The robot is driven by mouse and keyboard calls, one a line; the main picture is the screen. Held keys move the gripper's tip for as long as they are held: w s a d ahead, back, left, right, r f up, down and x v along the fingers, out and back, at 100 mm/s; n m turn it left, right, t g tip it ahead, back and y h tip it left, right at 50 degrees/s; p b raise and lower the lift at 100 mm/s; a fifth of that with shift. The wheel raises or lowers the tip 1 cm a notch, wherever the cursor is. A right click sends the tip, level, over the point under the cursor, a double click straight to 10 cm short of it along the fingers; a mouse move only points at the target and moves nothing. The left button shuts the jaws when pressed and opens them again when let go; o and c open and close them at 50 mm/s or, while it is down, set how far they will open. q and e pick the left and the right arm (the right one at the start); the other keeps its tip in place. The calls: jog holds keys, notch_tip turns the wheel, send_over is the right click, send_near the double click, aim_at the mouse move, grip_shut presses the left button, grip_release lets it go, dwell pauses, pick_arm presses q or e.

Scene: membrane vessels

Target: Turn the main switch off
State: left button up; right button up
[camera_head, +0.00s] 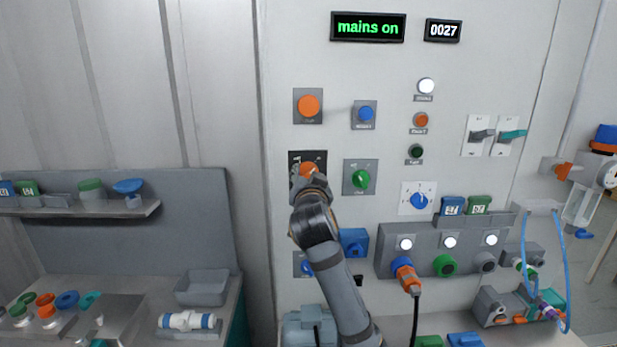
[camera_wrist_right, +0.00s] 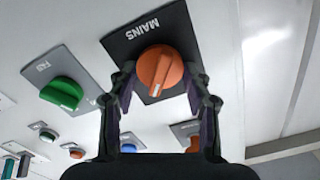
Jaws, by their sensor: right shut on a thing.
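The main switch is an orange rotary knob (camera_head: 309,169) on a black plate on the panel. In the right wrist view the same knob (camera_wrist_right: 158,66) sits on a plate marked MAINS, with a pale pointer line on its face. My right gripper (camera_head: 313,184) is at the knob, its arm coming up from below. In the right wrist view the fingers of my right gripper (camera_wrist_right: 161,82) are on either side of the knob, shut on it. The mains display (camera_head: 367,27) reads "mains on" in green. My left gripper is not in view.
A green knob (camera_head: 361,178) is just right of the main switch, and an orange button (camera_head: 308,105) is above it. A blue knob (camera_head: 419,200) and a row of sockets (camera_head: 445,242) lie lower right. A shelf and bench with vessels stand at the left.

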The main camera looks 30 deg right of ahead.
jog(key=shift+r+n+p, duration=0.1)
jog(key=shift+n+p, duration=0.45)
jog(key=shift+n, duration=0.45)
jog(key=n+p, duration=0.2)
jog(key=n, duration=0.3)
jog(key=shift+p, duration=0.4)
jog(key=n+p, duration=0.3)
jog(key=n, duration=0.1)
jog(key=shift+n, duration=0.4)
jog(key=shift+a+n+p, duration=0.1)
jog(key=shift+n+p, duration=1.15)
jog(key=shift+n, duration=0.75)
jog(key=o, duration=1.2)
jog(key=shift+w, duration=0.1)
jog(key=shift+c, duration=0.2)
